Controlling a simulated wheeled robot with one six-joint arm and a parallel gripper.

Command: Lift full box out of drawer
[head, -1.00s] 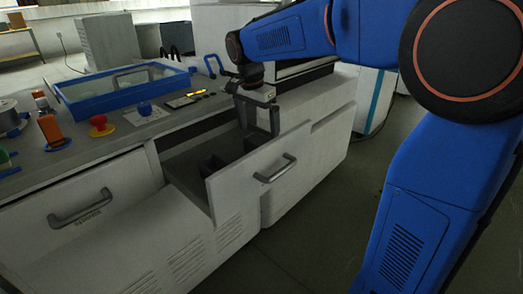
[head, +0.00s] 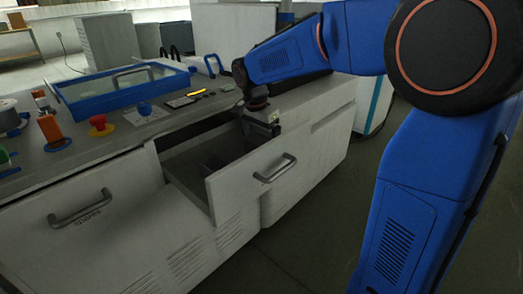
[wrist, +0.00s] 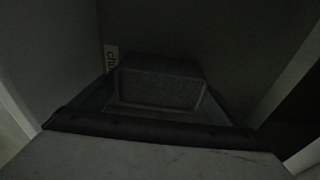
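The drawer (head: 240,178) is pulled open from the pale cabinet. My gripper (head: 266,127) points down into it, and its fingertips are hidden behind the drawer front in the head view. In the dark wrist view a box (wrist: 160,88) with a grey face or filling lies ahead of my gripper. Dark slanting parts, which look like my fingers, lie at its left and right sides. Whether they touch it is too dark to tell. The box's contents cannot be made out.
The drawer front with its handle (head: 275,168) stands close to my gripper. On the worktop are a blue-framed glass lid (head: 122,88), a red knob (head: 99,122) and an orange block (head: 50,128). The floor at right of the cabinet is clear.

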